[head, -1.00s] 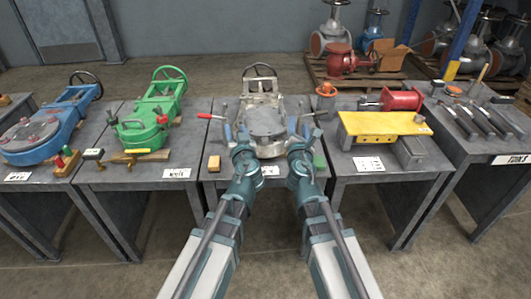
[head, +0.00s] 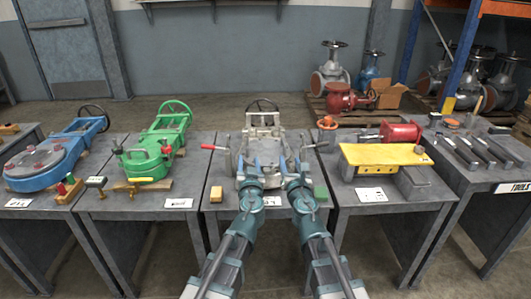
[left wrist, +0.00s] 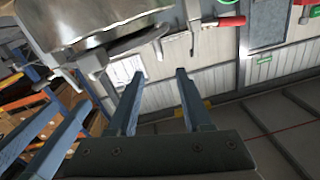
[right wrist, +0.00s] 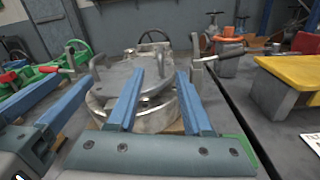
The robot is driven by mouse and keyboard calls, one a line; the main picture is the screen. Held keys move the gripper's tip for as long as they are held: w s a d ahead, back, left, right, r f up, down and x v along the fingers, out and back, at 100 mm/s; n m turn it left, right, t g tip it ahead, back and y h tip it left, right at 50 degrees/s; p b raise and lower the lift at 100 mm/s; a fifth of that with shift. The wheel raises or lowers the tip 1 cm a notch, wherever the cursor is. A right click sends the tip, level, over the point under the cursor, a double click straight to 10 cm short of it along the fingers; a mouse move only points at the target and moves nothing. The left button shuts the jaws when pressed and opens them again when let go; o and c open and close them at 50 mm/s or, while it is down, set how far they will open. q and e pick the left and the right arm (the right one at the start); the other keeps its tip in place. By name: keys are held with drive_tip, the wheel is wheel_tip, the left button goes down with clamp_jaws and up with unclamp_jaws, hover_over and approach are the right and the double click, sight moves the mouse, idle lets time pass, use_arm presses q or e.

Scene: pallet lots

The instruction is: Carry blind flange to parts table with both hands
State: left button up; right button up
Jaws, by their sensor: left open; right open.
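The blind flange (head: 269,157) is a flat grey disc at the front of the grey valve (head: 262,122) on the middle table. In the right wrist view the flange (right wrist: 118,83) lies over the valve's round silver opening (right wrist: 150,115), with small upright posts; I cannot tell if it rests fully flat. My left gripper (head: 252,166) is open at the flange's left front, and my right gripper (head: 291,164) is open at its right front. Both are empty. The right fingers partly hide the disc. The left wrist view shows metal (left wrist: 95,25) beyond the open fingers.
A table to the right holds a yellow plate (head: 385,157) and a red cylinder (head: 400,132). A tools table (head: 480,178) stands farther right. Green (head: 160,150) and blue (head: 50,155) valves stand on tables to the left.

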sight(247, 148)
use_arm(q)
drive_tip(key=w, duration=0.3)
drive_tip(key=w+a, duration=0.1)
drive_tip(key=w, duration=0.7)
drive_tip(key=shift+w+a, duration=0.2)
drive_tip(key=shift+w, duration=0.05)
use_arm(e)
drive_tip(key=w, duration=0.3)
drive_tip(key=w+a, duration=0.1)
drive_tip(key=w, duration=0.7)
drive_tip(key=shift+w+a, duration=0.2)
drive_tip(key=shift+w, duration=0.05)
use_arm(q)
clamp_jaws()
use_arm(e)
clamp_jaws()
use_arm(q)
drive_tip(key=shift+s, duration=0.1)
